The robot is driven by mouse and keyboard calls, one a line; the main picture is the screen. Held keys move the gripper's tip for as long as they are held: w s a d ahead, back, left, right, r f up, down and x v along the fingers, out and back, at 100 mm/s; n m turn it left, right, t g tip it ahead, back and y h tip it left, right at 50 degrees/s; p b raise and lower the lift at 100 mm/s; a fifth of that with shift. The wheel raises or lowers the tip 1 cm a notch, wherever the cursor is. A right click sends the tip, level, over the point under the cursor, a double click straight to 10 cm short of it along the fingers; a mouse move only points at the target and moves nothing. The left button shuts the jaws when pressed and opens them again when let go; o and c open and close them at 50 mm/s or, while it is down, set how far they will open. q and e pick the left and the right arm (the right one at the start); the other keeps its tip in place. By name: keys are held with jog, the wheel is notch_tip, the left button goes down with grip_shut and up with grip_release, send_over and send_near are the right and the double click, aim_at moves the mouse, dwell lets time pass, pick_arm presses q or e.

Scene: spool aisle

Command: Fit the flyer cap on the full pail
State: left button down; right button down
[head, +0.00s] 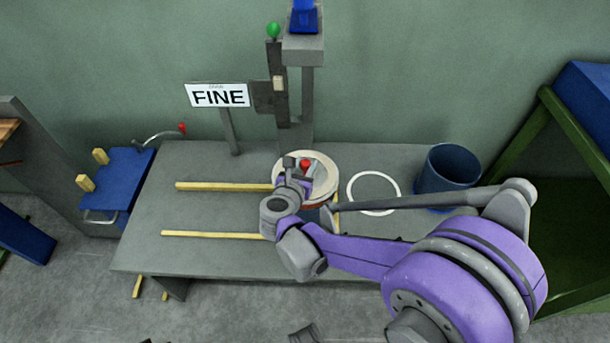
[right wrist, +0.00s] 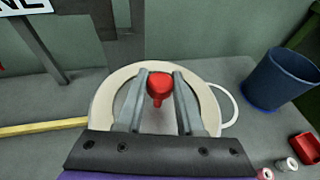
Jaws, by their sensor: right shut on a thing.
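The flyer cap is a cream disc (head: 322,166) with a red knob (head: 306,164) at its centre. My right gripper (right wrist: 160,78) is shut on the knob, one grey finger on each side. In the right wrist view the cap (right wrist: 106,100) fills the middle and looks about level. In the head view my right wrist and arm cover the cap's near side. A bit of dark blue and a reddish edge show below the cap, mostly hidden; I cannot tell whether the cap touches a pail there. My left gripper is not in view.
A dark blue pail (head: 447,168) stands at the bench's right end. A white ring (head: 374,193) lies on the grey bench (head: 215,210) beside it. Two yellow rails (head: 222,186) run along the left. A grey post (head: 307,90) and a FINE sign (head: 217,95) stand behind.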

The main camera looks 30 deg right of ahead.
aim_at(305, 173)
jog(key=shift+f+b, duration=0.55)
jog(key=shift+f, duration=1.25)
jog(key=shift+f, duration=0.25)
jog(key=c, duration=0.5)
grip_release()
jog(key=shift+r, duration=0.1)
jog(key=shift+c, duration=0.2)
